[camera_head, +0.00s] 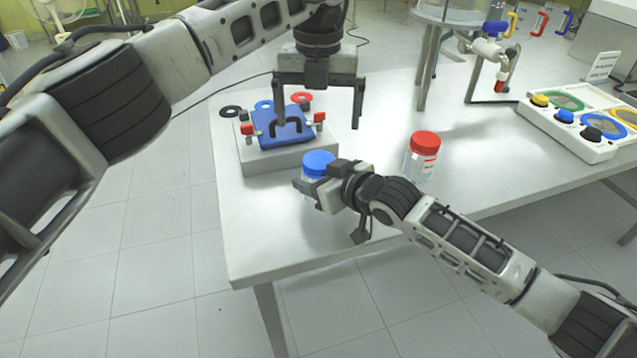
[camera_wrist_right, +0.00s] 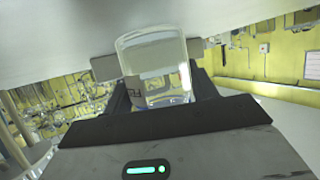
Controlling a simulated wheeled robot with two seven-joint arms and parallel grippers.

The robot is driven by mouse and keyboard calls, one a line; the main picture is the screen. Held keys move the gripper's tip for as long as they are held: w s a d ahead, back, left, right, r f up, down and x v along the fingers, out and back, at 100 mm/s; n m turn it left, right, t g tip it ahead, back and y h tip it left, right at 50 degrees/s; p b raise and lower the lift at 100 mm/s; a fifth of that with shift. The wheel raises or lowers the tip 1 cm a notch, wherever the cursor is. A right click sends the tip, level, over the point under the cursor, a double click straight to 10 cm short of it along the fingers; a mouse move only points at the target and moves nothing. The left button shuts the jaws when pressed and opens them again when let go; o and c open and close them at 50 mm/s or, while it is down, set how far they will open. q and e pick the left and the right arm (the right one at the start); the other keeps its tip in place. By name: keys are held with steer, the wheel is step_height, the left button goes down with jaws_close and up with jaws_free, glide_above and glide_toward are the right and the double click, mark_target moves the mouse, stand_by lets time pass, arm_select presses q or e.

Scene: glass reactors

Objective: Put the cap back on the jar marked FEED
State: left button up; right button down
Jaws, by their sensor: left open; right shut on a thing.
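A clear jar (camera_wrist_right: 155,70) is held between the fingers of my right gripper (camera_head: 325,190). Dark letters show on it in the right wrist view, partly hidden and not fully legible. In the head view a blue cap (camera_head: 318,162) shows at the top of this jar; how firmly it sits I cannot tell. My left gripper (camera_head: 318,115) is open and empty, pointing down above and behind the blue cap. A second clear jar (camera_head: 418,167) with a red cap (camera_head: 425,143) stands to the right; its label is too small to read.
A grey box (camera_head: 275,158) with a blue block (camera_head: 283,127), a black handle and red-ended clamps stands left of the held jar. Coloured rings lie behind it. A white tray (camera_head: 570,135) with coloured knobs is at right. The front of the table (camera_head: 265,235) is clear.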

arm_select(q)
step_height(320, 180, up, 8)
stand_by(0.4)
arm_select(e)
steer(key=shift+c, duration=1.9)
jaws_free()
arm_select(q)
steer(key=shift+f, duration=0.1)
arm_select(e)
steer(key=v, duration=1.6)
